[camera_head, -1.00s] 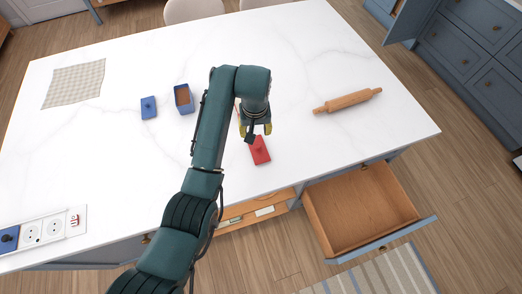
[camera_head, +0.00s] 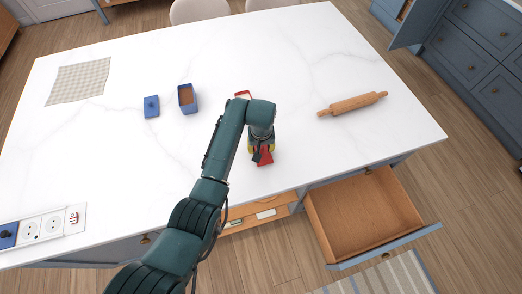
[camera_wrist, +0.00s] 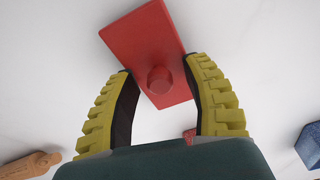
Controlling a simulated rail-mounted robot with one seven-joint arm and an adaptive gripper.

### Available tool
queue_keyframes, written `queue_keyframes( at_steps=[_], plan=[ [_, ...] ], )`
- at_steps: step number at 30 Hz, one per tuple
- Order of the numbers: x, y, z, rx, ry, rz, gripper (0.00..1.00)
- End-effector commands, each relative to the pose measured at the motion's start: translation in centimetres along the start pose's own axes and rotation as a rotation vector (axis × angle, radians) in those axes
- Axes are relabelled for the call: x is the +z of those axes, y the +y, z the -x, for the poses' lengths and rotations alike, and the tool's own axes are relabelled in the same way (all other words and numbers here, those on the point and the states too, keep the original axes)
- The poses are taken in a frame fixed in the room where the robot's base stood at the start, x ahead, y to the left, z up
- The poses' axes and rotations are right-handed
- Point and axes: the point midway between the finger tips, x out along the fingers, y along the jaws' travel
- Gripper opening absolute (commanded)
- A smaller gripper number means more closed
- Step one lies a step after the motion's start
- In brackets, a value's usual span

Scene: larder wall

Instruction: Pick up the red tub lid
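The red tub lid (camera_head: 265,158) lies flat on the white worktop near its front edge, partly covered by my gripper. In the wrist view the red lid (camera_wrist: 147,38) is a rectangle with a round knob (camera_wrist: 160,80) facing up. My gripper (camera_head: 261,150) is over the lid, and its yellow fingers (camera_wrist: 160,73) stand open. The knob lies between the fingertips in the wrist view, with a gap on each side. I cannot tell how high the tips are above the lid. A red tub (camera_head: 243,94) shows partly behind my arm.
A blue tub (camera_head: 188,98) and blue lid (camera_head: 151,106) stand to the left. A rolling pin (camera_head: 352,104) lies to the right, a checked cloth (camera_head: 79,83) at far left. Below the front edge a drawer (camera_head: 366,213) is open. Worktop around the red lid is clear.

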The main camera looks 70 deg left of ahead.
Motion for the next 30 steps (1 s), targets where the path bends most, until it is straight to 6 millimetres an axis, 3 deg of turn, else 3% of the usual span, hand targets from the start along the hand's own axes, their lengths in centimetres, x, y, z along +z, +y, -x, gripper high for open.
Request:
queue_keyframes(
  at_steps=[1, 7, 20, 23, 30],
  plan=[
    [0.0, 0.0, 0.0, 0.0, 0.0, 0.0, 0.37],
    [0.0, 0.0, 0.0, 0.0, 0.0, 0.0, 0.0],
    [-0.1, 0.0, 0.4, 0.0, 0.001, 0.0, 0.0],
    [-0.3, 0.0, 1.9, 0.001, 0.003, 0.0, 0.0],
    [-1.0, 0.0, 7.5, 0.001, 0.003, 0.0, 0.0]
  ],
)
